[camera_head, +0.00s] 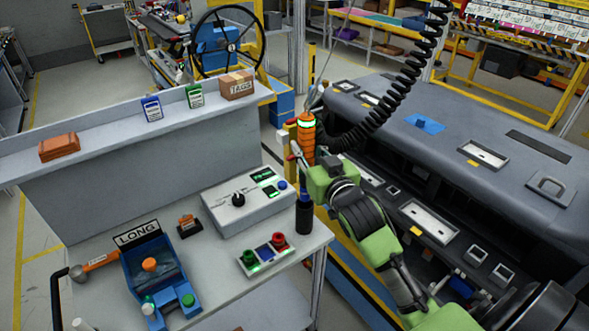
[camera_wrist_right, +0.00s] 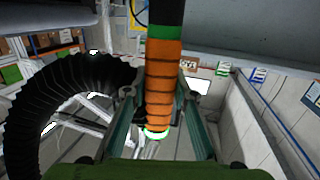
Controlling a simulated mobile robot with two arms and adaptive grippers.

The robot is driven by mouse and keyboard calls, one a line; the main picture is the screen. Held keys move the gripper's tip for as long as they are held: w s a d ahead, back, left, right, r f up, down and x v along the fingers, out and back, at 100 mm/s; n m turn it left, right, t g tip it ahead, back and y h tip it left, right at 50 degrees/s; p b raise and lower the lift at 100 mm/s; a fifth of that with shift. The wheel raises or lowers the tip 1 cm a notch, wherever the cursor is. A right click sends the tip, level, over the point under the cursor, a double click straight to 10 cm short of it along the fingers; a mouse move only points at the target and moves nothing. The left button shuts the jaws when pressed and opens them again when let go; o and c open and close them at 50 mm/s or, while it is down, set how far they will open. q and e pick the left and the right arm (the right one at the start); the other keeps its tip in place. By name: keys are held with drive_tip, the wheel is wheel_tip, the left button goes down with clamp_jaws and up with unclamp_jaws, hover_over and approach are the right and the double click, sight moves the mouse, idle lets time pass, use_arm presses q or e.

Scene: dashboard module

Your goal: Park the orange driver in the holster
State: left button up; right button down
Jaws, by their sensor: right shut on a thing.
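The orange driver (camera_head: 306,132) is upright, with an orange ribbed body and a bright green ring near its top. My right gripper (camera_head: 309,158) is shut around its lower part, above the right edge of the grey workbench. In the right wrist view the driver (camera_wrist_right: 163,85) stands between my two fingers (camera_wrist_right: 160,118). My left gripper is not in view.
A black coiled hose (camera_head: 392,100) hangs beside the driver. A control box (camera_head: 247,202) and a button panel (camera_head: 266,253) lie left of the holster. The dashboard module (camera_head: 440,125) fills the right. A blue LONG bin (camera_head: 155,275) stands front left.

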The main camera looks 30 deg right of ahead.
drive_tip(key=shift+w+d+r, duration=0.65)
drive_tip(key=shift+w+r, duration=0.1)
drive_tip(key=shift+w, duration=0.15)
drive_tip(key=shift+s+r, duration=0.1)
drive_tip(key=shift+a, duration=0.1)
drive_tip(key=shift+p, duration=0.5)
wheel_tip(320, 180, down, 16)
drive_tip(key=b, duration=1)
idle(0.9)
idle(0.7)
